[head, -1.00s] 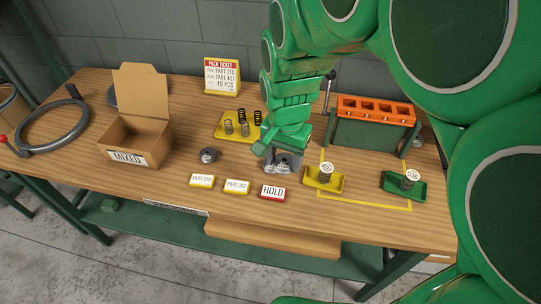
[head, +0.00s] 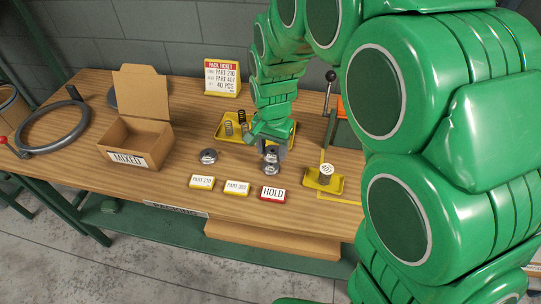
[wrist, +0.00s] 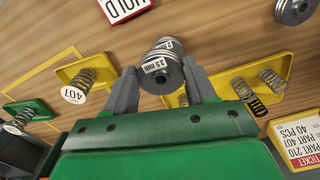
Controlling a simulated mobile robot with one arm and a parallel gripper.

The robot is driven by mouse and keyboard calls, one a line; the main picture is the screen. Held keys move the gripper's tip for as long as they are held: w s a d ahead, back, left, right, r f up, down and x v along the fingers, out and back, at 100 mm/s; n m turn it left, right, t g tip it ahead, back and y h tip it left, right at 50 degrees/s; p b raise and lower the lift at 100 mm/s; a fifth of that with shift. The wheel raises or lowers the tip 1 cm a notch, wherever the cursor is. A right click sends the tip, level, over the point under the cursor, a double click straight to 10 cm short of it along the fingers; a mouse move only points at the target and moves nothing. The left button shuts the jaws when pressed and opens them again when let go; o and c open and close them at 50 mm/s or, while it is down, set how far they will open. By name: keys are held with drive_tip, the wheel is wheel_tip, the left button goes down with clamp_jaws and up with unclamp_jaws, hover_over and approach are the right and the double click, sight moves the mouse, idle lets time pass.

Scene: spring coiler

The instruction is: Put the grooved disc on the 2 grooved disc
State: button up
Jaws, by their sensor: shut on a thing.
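My gripper (wrist: 161,88) is shut on a grey metal grooved disc (wrist: 160,74) with a "3.5 mm" label on its rim. In the head view my gripper (head: 272,151) is near the middle of the bench. A second labelled grooved disc (wrist: 168,43) shows just beyond the held one in the wrist view, partly hidden by it. In the head view it shows below the held disc (head: 271,168); I cannot tell if they touch. Another grooved disc (head: 208,156) lies flat to the left, apart, and also shows in the wrist view (wrist: 293,10).
A red HOLD sign (head: 272,194) and two yellow part signs (head: 202,182) stand in front. A yellow tray with springs (head: 222,131) is behind my gripper. A smaller yellow tray (head: 336,186) is at right, an open MIXED box (head: 133,146) at left.

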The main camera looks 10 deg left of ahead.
sight(270, 147)
drive_tip(key=shift+w+a+f, duration=0.35)
drive_tip(key=shift+w+f, duration=0.35)
drive_tip(key=shift+f, duration=0.15)
drive_tip(key=shift+w+a+f, duration=0.1)
drive_tip(key=shift+f, duration=1.55)
drive_tip(key=shift+f, duration=0.1)
drive_tip(key=o, duration=1.3)
wheel_tip(270, 147, up, 11)
drive_tip(key=shift+f, duration=0.1)
drive_tip(key=shift+r, duration=0.7)
